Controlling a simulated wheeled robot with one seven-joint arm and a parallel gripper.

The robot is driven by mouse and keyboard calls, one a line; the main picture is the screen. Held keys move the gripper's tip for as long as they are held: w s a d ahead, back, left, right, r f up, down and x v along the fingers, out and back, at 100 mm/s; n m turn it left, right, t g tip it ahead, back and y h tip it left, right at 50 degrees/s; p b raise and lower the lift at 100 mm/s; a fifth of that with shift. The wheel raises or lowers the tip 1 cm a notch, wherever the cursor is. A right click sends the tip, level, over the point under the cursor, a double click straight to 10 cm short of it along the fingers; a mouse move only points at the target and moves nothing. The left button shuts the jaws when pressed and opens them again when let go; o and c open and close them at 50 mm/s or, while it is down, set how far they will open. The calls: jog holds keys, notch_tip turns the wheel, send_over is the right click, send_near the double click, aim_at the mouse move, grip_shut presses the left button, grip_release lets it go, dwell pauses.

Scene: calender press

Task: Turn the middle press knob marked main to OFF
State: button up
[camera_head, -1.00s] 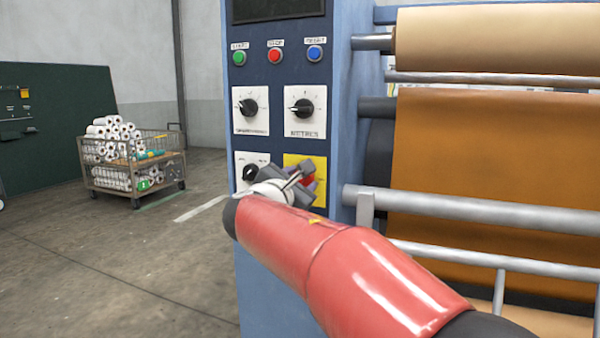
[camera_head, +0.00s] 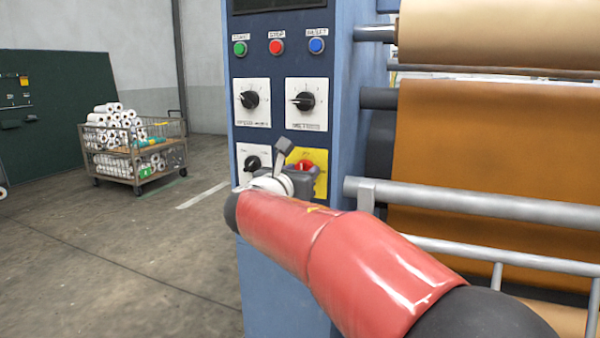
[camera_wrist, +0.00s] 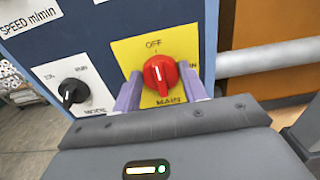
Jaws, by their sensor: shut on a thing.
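The red main knob (camera_wrist: 160,76) sits on a yellow plate (camera_wrist: 190,45), with OFF printed above it and MAIN below. Its raised bar runs roughly up and down in the wrist view, in line with the OFF word, with a pale line on it. My gripper (camera_wrist: 160,84) is shut on the knob, one purple finger on each side. In the head view the red knob (camera_head: 305,167) shows just above my gripper (camera_head: 297,173), which hides the lower part of the yellow plate (camera_head: 320,160).
The black mode knob (camera_wrist: 72,92) is close on the left. Two black dials (camera_head: 249,99) (camera_head: 305,101) and green, red and blue buttons (camera_head: 276,47) sit above. Rollers and a rail (camera_head: 470,205) stand right of the panel. A trolley (camera_head: 138,160) stands far left.

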dwell(0.3)
jog(key=o, duration=0.9)
jog(key=shift+o, duration=0.2)
jog(key=shift+s, duration=0.1)
jog(key=b+v, duration=0.1)
jog(key=v, duration=0.6)
jog(key=shift+s+a, duration=0.2)
jog(key=shift+s, duration=0.1)
